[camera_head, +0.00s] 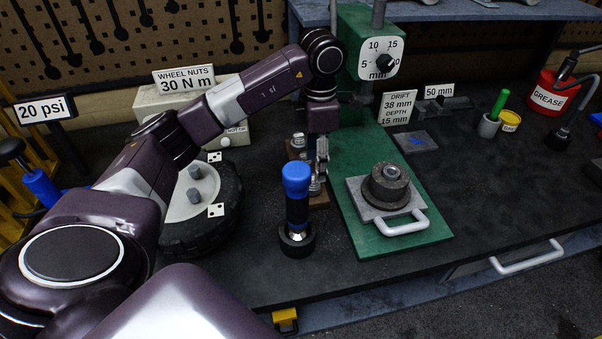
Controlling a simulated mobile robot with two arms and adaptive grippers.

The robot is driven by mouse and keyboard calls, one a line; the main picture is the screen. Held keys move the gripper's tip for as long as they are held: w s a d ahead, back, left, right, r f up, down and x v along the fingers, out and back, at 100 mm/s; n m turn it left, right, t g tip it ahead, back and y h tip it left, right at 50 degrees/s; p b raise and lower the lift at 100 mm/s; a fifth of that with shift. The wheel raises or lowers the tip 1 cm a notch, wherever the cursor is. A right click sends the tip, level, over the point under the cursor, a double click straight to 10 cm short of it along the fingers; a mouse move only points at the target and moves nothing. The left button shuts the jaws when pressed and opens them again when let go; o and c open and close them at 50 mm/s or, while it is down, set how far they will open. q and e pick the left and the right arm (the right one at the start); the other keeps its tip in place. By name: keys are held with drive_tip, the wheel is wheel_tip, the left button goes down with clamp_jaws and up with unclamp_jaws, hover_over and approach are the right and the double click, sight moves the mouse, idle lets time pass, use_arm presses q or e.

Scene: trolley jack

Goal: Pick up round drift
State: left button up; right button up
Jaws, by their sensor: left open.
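A brown block (319,197) stands at the left edge of the green press base, with small silvery round pieces (298,142) on it. One of these may be the round drift, but they are small and partly covered, so I cannot tell which. My left gripper (321,172) points down over this block, open, with its fingers close to the silvery pieces. Whether it touches one is unclear. A sign (397,107) behind reads drift 38 mm, depth 15 mm. My right gripper is out of view.
A blue-capped black tool (297,200) stands upright just in front of the block. A wheel (228,195) lies to the left. The green press (362,165) holds a handled plate (403,222) with a dark round part (388,186). The bench's right front is clear.

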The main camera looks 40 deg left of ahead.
sight(313, 178)
use_arm(q)
drive_tip(key=f, duration=0.1)
drive_tip(key=f+p, duration=0.1)
drive_tip(key=shift+s+d+f, duration=0.1)
drive_tip(key=shift+s+f, duration=0.1)
drive_tip(key=shift+f, duration=0.1)
drive_tip(key=f+p, duration=0.1)
drive_tip(key=f, duration=0.2)
drive_tip(key=shift+s+a+f+p, duration=0.1)
drive_tip(key=shift+a+f+p, duration=0.15)
drive_tip(key=shift+p, duration=0.15)
drive_tip(key=shift+f, duration=0.25)
drive_tip(key=shift+d+f, duration=0.1)
drive_tip(key=c, duration=0.5)
clamp_jaws()
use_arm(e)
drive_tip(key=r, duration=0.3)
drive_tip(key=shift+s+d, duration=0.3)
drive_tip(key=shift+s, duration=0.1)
